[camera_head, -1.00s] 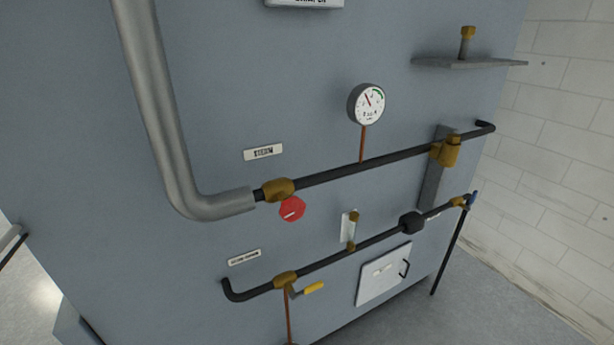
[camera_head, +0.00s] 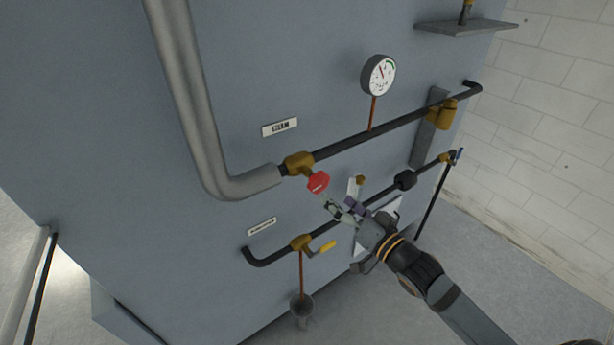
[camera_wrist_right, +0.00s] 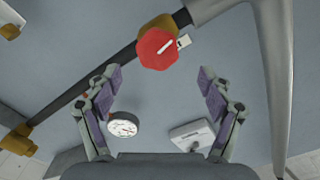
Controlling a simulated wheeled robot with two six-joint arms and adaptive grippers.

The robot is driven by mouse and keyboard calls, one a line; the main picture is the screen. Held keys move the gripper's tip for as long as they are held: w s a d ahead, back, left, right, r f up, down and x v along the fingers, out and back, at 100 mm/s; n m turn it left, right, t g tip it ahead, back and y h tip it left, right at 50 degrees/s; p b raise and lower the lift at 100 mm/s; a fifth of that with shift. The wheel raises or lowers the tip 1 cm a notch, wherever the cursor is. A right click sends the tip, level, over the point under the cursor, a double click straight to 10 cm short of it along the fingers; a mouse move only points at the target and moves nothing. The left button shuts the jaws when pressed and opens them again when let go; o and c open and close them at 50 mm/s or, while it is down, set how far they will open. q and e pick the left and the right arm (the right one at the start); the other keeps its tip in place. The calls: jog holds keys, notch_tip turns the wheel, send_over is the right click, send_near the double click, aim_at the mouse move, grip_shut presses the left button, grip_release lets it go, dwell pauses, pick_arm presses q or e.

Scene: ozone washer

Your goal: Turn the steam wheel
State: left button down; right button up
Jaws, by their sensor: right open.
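The red steam wheel (camera_head: 318,183) sits on a brass valve (camera_head: 298,164) in the upper pipe, below the label reading STEAM (camera_head: 280,128). My right gripper (camera_head: 343,207) is open and empty, just below and right of the wheel in the head view, apart from it. In the right wrist view the red wheel (camera_wrist_right: 157,48), with a white mark, shows beyond and between the open fingers (camera_wrist_right: 160,90). The left gripper is not in view.
A thick grey pipe (camera_head: 187,100) bends into the valve from the left. A pressure gauge (camera_head: 379,76) stands above the upper pipe. A lower pipe carries a yellow-handled valve (camera_head: 323,248), with a grey funnel (camera_head: 301,308) below it. A shelf (camera_head: 464,28) juts out at the upper right.

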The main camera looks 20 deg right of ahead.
aim_at(322, 185)
jog(key=w+b, duration=0.1)
jog(key=b, duration=0.1)
jog(key=w+f+b, duration=0.1)
jog(key=b, duration=0.1)
jog(key=shift+w+a+b, duration=0.2)
jog(key=shift+b, duration=0.1)
jog(key=x, duration=0.4)
jog(key=r+p+x, duration=0.1)
jog(key=x, duration=0.2)
jog(key=shift+s, duration=0.1)
jog(key=shift+w+a+f, duration=0.15)
jog(key=shift+w+a, duration=0.1)
jog(key=shift+w, duration=0.3)
jog(key=c, duration=1.3)
jog(key=shift+c, duration=0.3)
